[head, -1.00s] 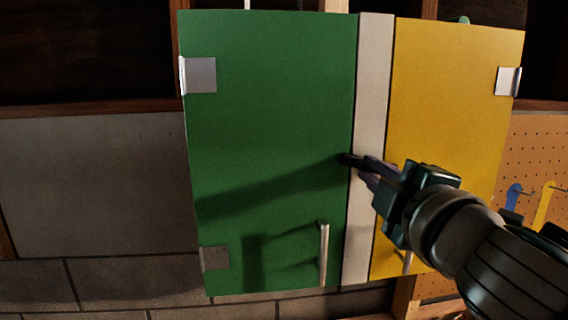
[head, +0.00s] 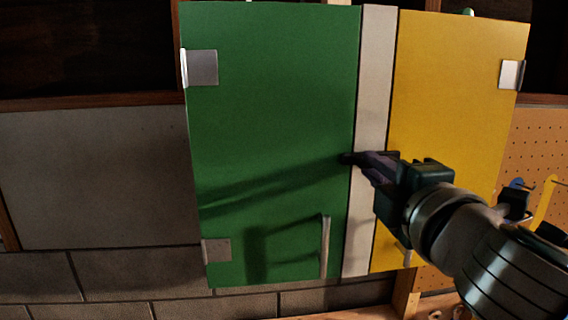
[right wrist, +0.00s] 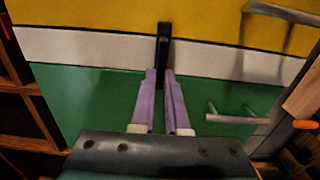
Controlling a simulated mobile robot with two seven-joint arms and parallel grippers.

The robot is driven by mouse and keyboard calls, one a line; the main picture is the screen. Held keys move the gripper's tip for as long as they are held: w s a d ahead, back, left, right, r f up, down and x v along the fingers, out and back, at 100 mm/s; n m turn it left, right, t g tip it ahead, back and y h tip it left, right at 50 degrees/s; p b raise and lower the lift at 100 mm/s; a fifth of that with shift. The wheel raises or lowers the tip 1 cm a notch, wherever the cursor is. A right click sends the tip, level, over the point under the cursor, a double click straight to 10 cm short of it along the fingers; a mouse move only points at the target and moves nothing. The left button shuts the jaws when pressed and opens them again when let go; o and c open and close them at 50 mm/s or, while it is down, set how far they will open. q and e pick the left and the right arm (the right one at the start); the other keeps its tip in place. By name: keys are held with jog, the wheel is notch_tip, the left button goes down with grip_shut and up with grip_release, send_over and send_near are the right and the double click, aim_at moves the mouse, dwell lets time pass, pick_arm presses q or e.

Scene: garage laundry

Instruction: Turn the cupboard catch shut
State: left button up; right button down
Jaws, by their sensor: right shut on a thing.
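The cupboard has a green door (head: 270,130) on the left and a yellow door (head: 455,90) on the right, with a white strip (head: 376,70) between them. Both doors look closed. The dark catch (head: 346,159) shows at the green door's right edge; the rest is hidden behind my fingers. In the right wrist view the black catch (right wrist: 163,45) lies across the white strip, its far end over the yellow edge. My right gripper (head: 366,163) is shut on it; its purple fingers (right wrist: 161,75) sit at the catch's near end. My left gripper is not in view.
A bar handle (head: 325,246) stands out low on the green door, left of my right gripper. Another handle (head: 405,255) is low on the yellow door, partly behind my arm. A pegboard (head: 540,140) with hanging tools is at the right.

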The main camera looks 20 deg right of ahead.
jog(key=c, duration=0.9)
grip_release()
jog(key=b+v, duration=0.4)
jog(key=v, duration=0.6)
jog(key=shift+d, duration=0.1)
